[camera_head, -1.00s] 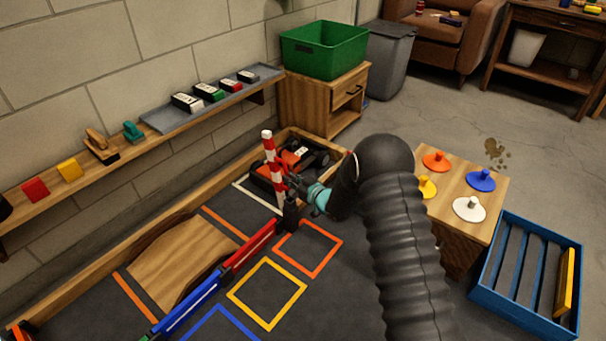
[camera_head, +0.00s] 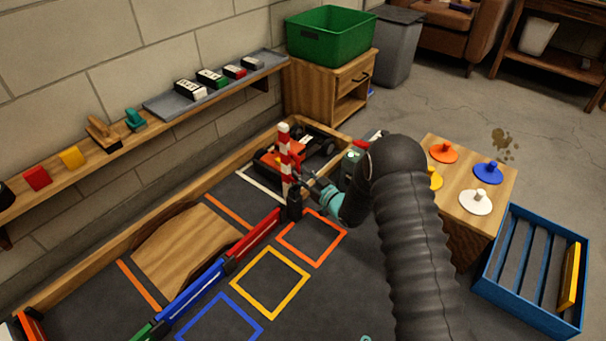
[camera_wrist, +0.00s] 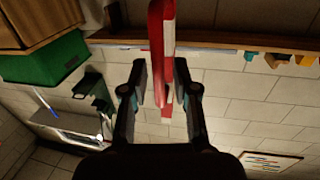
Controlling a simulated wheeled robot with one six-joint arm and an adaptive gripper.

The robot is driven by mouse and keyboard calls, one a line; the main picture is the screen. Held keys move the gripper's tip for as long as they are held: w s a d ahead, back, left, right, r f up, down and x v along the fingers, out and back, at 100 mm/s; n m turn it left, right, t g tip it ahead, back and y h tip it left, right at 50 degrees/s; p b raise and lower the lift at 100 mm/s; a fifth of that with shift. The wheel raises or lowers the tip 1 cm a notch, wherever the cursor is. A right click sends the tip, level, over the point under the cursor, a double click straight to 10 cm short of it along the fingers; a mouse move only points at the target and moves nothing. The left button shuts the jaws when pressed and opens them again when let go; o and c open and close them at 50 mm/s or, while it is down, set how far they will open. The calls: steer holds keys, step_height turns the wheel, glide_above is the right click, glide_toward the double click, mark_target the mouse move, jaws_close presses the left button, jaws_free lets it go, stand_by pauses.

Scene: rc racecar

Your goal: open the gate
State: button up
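The gate's red-and-white striped bar (camera_head: 285,150) stands nearly upright on a dark post (camera_head: 294,208) at the end of the red barrier in the head view. My gripper (camera_head: 303,186) is beside the bar's lower part, at its right. In the wrist view the striped bar (camera_wrist: 162,50) runs between the two fingers of my gripper (camera_wrist: 160,85). The fingers are apart, one on each side of the bar, and a narrow gap seems to show at the left finger. Whether either finger touches the bar is hard to tell.
An orange-black car (camera_head: 278,162) sits behind the bar by the track's wooden edge. A red-blue-green barrier (camera_head: 205,280) runs toward the front left. A wooden ramp (camera_head: 187,250) lies beside it. A wooden stand (camera_head: 455,205) with colored knobs and a blue crate (camera_head: 490,285) are at the right.

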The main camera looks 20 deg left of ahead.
steer(key=shift+d+r, duration=0.1)
steer(key=v, duration=1.2)
stand_by(0.4)
